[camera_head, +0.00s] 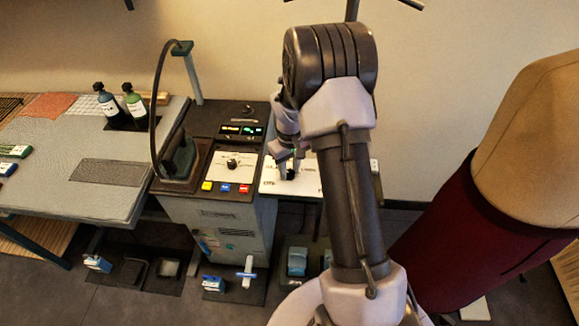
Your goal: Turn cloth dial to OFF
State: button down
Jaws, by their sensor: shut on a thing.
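My gripper (290,165) reaches down from my arm over a white panel (272,183) to the right of the dark control console. Its fingers are shut on a small dark thing on that panel, which appears to be the cloth dial. The fingers and arm cover most of it, so its pointer setting cannot be read. Another white panel with a black knob (232,162) is on the console to the left, apart from my gripper.
The console has a lit green display (240,130) and yellow, blue and red buttons (226,187). An iron (181,158) stands left of it under a curved cable. Two bottles (134,104) stand on the grey table (60,185). A dark red dress form (465,235) stands at right.

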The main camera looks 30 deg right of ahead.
aim_at(289, 172)
jog(key=n+p, duration=0.2)
jog(key=n, duration=0.4)
jog(key=shift+n, duration=0.4)
dwell(0.4)
jog(key=c, duration=1.1)
grip_release()
notch_tip(289, 172, up, 18)
jog(key=p, duration=0.3)
jog(key=shift+f+p, duration=0.25)
jog(key=shift+p, duration=0.05)
